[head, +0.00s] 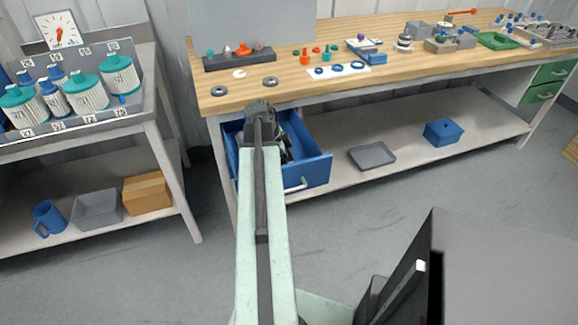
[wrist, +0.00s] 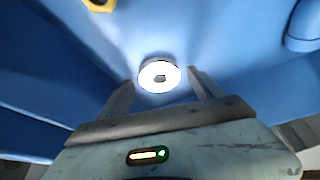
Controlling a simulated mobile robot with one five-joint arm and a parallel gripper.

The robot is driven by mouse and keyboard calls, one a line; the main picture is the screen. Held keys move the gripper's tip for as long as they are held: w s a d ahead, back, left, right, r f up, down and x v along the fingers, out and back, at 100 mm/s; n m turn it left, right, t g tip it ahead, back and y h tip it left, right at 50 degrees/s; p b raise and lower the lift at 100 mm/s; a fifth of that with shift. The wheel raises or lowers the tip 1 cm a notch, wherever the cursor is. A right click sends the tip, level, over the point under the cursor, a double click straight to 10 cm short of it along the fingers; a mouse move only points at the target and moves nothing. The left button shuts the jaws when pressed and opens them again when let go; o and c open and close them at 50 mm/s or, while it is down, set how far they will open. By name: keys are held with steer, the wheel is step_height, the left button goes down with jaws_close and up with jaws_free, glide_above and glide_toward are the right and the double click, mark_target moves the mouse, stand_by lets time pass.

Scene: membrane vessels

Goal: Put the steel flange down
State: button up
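The steel flange (wrist: 160,76) is a bright round disc with a dark central hole. In the wrist view it appears against the blue floor of the open drawer (head: 314,171). My gripper (wrist: 161,78) is open, with one finger on each side of the flange and a small gap showing beside each fingertip. In the head view my arm reaches over the drawer, and its end hides the flange and much of the drawer's inside.
A yellow ring-like part (wrist: 99,4) lies farther inside the drawer. Two grey rings (head: 219,91) (head: 270,82) lie on the wooden bench top (head: 330,88) above. A shelf with white-and-teal canisters (head: 90,92) stands at left. Floor in front of the drawer is clear.

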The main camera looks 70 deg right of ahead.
steer(key=shift+r+p, duration=0.5)
steer(key=p+v, duration=1)
steer(key=v, duration=0.1)
steer(key=shift+w+a+r, duration=0.1)
steer(key=shift+r, duration=0.05)
steer(key=w+a+f+n+t, duration=0.1)
steer(key=w+a+n+t, duration=0.2)
steer(key=w+a+n, duration=1.85)
steer(key=a, duration=0.8)
steer(key=w+a+n+y, duration=0.1)
steer(key=w+a+n, duration=0.4)
steer(key=a, duration=0.8)
steer(key=w+a+n+t, duration=0.1)
steer(key=w+a+n, duration=0.3)
steer(key=a, duration=0.9)
steer(key=shift+w+f+n+y, duration=0.35)
steer(key=shift+f+y, duration=0.05)
